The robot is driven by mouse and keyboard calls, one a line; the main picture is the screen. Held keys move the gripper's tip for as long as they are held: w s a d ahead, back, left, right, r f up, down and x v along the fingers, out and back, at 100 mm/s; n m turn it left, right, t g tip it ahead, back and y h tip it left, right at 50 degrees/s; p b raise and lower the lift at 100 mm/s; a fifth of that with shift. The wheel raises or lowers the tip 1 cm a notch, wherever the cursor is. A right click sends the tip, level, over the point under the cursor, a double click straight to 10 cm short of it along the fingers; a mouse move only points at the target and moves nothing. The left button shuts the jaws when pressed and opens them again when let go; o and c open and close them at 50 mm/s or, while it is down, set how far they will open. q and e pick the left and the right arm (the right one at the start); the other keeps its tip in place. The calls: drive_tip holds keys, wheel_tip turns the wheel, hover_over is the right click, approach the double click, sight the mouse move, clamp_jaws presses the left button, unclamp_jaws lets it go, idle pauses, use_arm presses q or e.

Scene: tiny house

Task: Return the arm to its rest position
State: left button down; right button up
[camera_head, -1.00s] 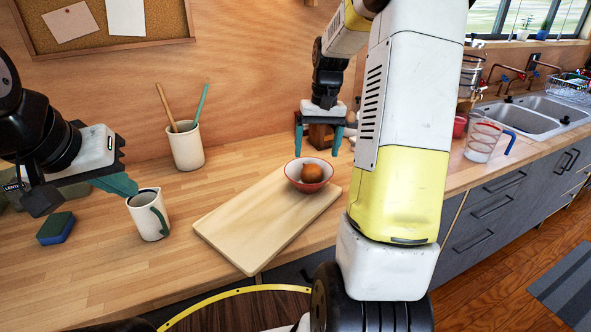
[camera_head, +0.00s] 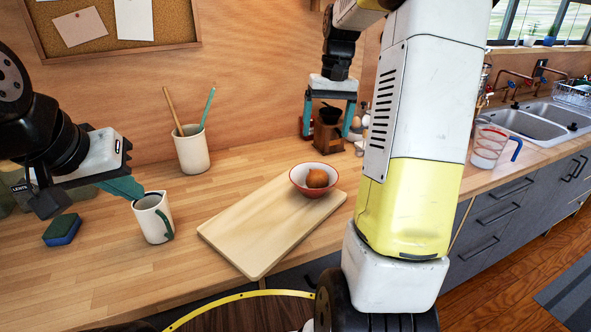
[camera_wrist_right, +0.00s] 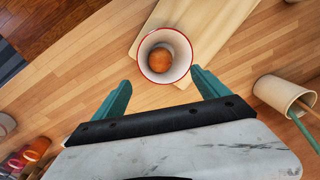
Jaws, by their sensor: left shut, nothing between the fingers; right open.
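My right gripper (camera_head: 329,122) is open and empty, raised above the back of the counter with its fingers pointing down. In the right wrist view its two teal fingers (camera_wrist_right: 158,95) are spread apart with nothing between them. A white bowl with a red rim (camera_head: 296,184) holds a round orange-brown item (camera_head: 317,178) and sits on the wooden board (camera_head: 245,232). The bowl also shows beyond the fingers in the right wrist view (camera_wrist_right: 147,43). My left gripper (camera_head: 135,191) is at the left, shut and empty, its tip close to the cream pitcher (camera_head: 151,222).
A cream cup (camera_head: 193,153) with two utensils stands at the back. A blue-green sponge (camera_head: 62,230) lies at the left. A dark wooden grinder (camera_head: 327,138) stands behind my right gripper. A clear measuring cup (camera_head: 486,147) stands near the sink (camera_head: 535,122).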

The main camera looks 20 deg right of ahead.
drive_tip(key=s+a+r+n+t, duration=0.1)
drive_tip(key=s+a+r+t, duration=0.1)
drive_tip(key=s+a, duration=0.4)
drive_tip(key=s+a+r+n+t+y, duration=0.1)
drive_tip(key=s+a+t, duration=0.3)
drive_tip(key=s, duration=1.1)
drive_tip(key=a, duration=0.3)
drive_tip(key=shift+s+r, duration=0.25)
drive_tip(key=shift+r, duration=0.15)
drive_tip(key=shift+c, duration=0.5)
